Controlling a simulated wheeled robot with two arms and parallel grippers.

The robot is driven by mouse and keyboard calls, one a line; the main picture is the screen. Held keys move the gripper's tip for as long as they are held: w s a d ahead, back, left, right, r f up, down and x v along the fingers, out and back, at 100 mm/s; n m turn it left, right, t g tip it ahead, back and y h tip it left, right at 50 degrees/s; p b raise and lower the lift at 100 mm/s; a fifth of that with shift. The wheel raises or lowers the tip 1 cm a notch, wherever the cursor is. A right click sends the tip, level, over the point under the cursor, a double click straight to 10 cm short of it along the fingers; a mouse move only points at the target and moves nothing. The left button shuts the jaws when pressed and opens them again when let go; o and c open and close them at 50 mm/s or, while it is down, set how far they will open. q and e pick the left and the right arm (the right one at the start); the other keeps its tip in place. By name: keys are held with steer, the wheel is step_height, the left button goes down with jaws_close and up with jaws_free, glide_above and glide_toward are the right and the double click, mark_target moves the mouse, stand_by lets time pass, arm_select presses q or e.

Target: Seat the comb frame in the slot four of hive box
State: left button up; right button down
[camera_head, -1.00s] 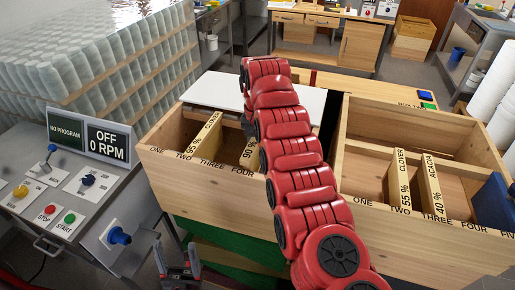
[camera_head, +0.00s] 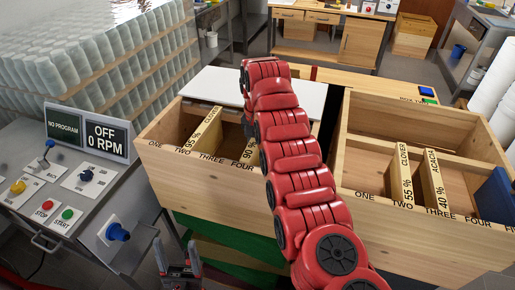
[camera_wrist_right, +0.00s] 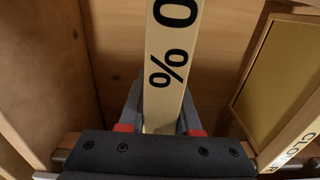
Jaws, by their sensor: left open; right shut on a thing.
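The hive box (camera_head: 190,172) is the left wooden box in the head view, with its front rim marked ONE to FOUR. The comb frame marked 90 % (camera_head: 248,150) is inside it near the FOUR mark, partly hidden by my red right arm. My right gripper (camera_wrist_right: 160,128) is shut on this comb frame in the right wrist view, with a finger on each side of its top bar. I cannot tell how deep the frame sits. My left gripper (camera_head: 181,270) is open and empty at the lower left, outside the box.
A clover frame (camera_head: 191,139) stands left of the held one. A second wooden box (camera_head: 420,237) at right holds clover and acacia frames and a blue item (camera_head: 495,198). A control panel (camera_head: 75,195) stands at left. A white board (camera_head: 215,86) lies behind the left box.

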steer(key=shift+f+b, duration=0.35)
steer(key=shift+f, duration=0.25)
steer(key=c, duration=0.5)
jaws_free()
steer(key=shift+r, duration=0.5)
step_height(320, 180, up, 2)
steer(key=shift+r+b, duration=0.15)
steer(key=shift+b, duration=0.15)
step_height(320, 180, up, 4)
steer(key=p, duration=0.3)
steer(key=shift+d+r, duration=0.1)
step_height(320, 180, up, 10)
steer(key=p, duration=1)
